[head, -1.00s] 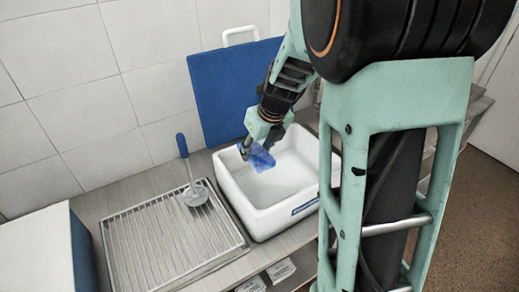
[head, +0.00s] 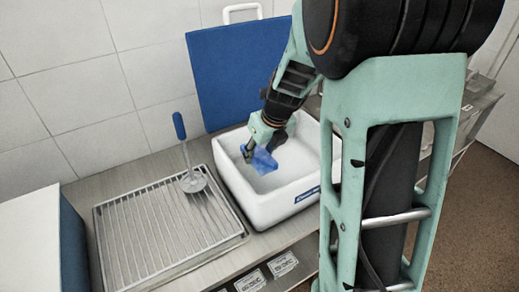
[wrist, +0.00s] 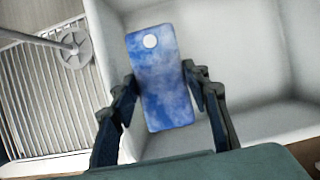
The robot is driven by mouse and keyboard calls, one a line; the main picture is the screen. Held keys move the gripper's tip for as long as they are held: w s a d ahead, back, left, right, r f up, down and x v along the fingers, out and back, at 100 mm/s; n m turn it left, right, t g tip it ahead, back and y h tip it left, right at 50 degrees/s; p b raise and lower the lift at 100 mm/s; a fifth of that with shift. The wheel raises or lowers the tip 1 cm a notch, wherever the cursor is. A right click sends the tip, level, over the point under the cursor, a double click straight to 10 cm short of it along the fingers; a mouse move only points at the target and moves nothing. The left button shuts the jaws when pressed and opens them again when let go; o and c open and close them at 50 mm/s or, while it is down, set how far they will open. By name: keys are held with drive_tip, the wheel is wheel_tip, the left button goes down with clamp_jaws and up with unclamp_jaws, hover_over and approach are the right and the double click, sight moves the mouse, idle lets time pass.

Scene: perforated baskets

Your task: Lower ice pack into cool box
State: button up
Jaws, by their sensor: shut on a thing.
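The ice pack is a flat blue slab with cloudy patches and a white round cap. In the wrist view the ice pack (wrist: 160,85) sits between both fingers of my gripper (wrist: 163,90), which is shut on its sides. In the head view the ice pack (head: 262,162) hangs below my gripper (head: 262,152), over the left part of the cool box. The cool box (head: 272,212) is white and open, with a blue label on its front. Its inside looks empty. The wrist view shows its pale wall and floor (wrist: 235,35) behind the pack. I cannot tell the pack's exact height above the floor.
A blue lid with a white handle (head: 235,75) leans on the tiled wall behind the box. A metal grate (head: 150,235) lies left of the box, with a blue-handled ladle (head: 193,182) on it. A white and blue box (head: 30,240) stands at far left.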

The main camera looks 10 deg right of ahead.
wheel_tip(320, 180, down, 12)
drive_tip(key=b, duration=0.7)
drive_tip(key=shift+f+b, duration=0.2)
drive_tip(key=shift+b, duration=0.1)
drive_tip(key=o, duration=1.8)
drive_tip(key=shift+o, duration=0.2)
drive_tip(key=shift+a, duration=0.15)
wheel_tip(320, 180, up, 9)
drive_tip(key=p, duration=0.9)
drive_tip(key=shift+f, duration=0.2)
wheel_tip(320, 180, up, 4)
drive_tip(key=p, duration=0.5)
drive_tip(key=shift+r, duration=0.1)
drive_tip(key=shift+r+p, duration=0.35)
drive_tip(key=shift+r, duration=0.8)
